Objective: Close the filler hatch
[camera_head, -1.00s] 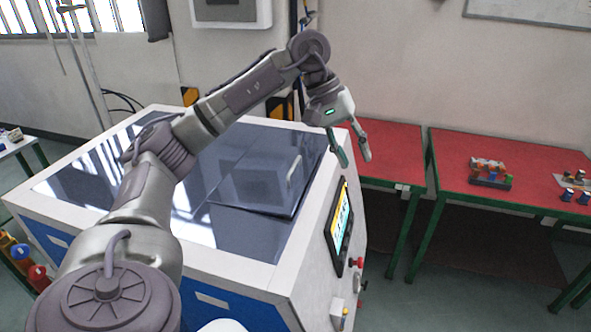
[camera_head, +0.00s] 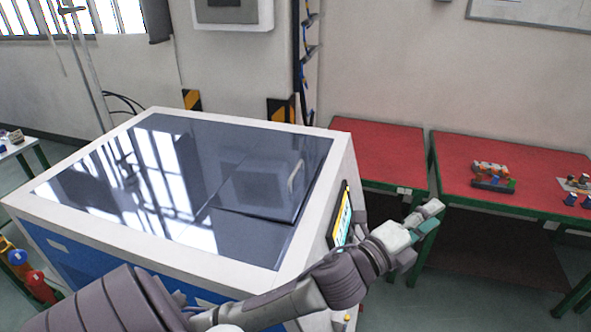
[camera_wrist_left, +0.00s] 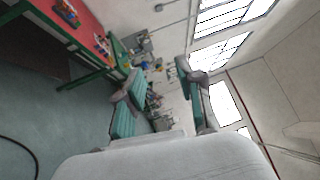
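The filler hatch (camera_head: 262,186) is a dark glossy panel with a pale bar handle (camera_head: 296,177), set in the dark top of the white and blue generator (camera_head: 310,225). It lies flat or almost flat; a dark line runs along its near edge, and I cannot tell whether it is fully flush. My left gripper (camera_head: 430,216) is beyond the generator's right side, past the control screen, apart from the hatch. In the left wrist view its two teal-padded fingers (camera_wrist_left: 160,80) stand apart with nothing between them. My right gripper is not in view.
Red-topped tables (camera_head: 378,152) with green legs stand behind and right, some holding small coloured parts (camera_head: 492,174). A control screen (camera_head: 341,218) is on the generator's right face, close to my left forearm. The space above the generator top is clear.

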